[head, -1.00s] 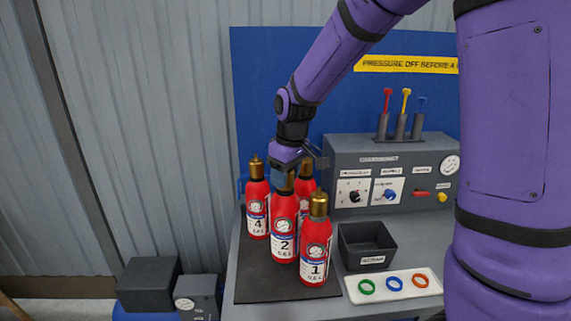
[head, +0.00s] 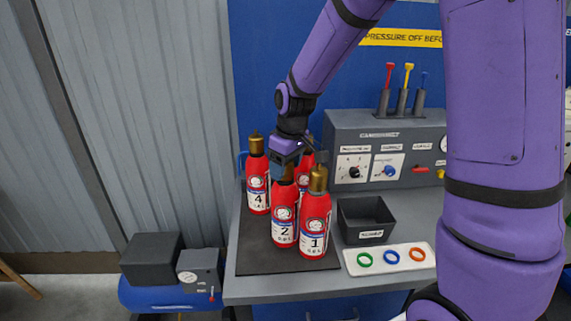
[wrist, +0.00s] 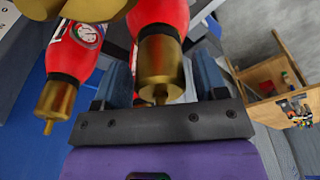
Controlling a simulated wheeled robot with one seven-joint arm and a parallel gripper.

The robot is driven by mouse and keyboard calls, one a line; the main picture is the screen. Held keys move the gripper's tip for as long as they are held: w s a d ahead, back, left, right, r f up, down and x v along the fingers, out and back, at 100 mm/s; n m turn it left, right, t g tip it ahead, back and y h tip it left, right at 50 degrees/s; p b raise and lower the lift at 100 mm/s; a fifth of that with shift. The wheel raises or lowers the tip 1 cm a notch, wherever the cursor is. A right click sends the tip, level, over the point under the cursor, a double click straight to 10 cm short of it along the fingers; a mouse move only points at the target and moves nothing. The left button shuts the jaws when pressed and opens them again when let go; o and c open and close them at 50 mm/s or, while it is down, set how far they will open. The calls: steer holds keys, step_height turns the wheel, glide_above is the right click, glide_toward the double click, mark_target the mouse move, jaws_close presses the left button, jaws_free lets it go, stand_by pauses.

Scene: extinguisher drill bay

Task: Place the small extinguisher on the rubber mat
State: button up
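The extinguisher marked 2 (head: 284,214) is red with a brass top and a white label. My gripper (head: 285,172) comes down on its top from above. Extinguisher 4 (head: 257,180) stands behind at the left. Another red extinguisher (head: 304,172) is mostly hidden behind my gripper.
A black scrap bin (head: 366,236) and a white tray (head: 353,268) with coloured rings sit right of the mat. A grey control panel (head: 400,141) stands behind. Dark boxes (head: 151,260) are at the lower left. The front of the mat is clear.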

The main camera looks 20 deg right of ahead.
steer(key=shift+o, duration=0.2)
steer(key=shift+r, duration=0.1)
step_height(320, 180, up, 12)
steer(key=s+d, duration=0.1)
steer(key=shift+s, duration=0.35)
steer(key=s+d+r+m+t, duration=0.1)
steer(key=s+d+r+m, duration=0.1)
steer(key=s, duration=1)
steer(key=s+d+r+m+t+h, duration=0.1)
steer(key=s+r+m, duration=0.3)
steer(key=s, duration=0.9)
steer(key=shift+s+d+t, duration=0.2)
steer(key=shift+d+t, duration=0.35)
steer(key=shift+t, duration=0.25)
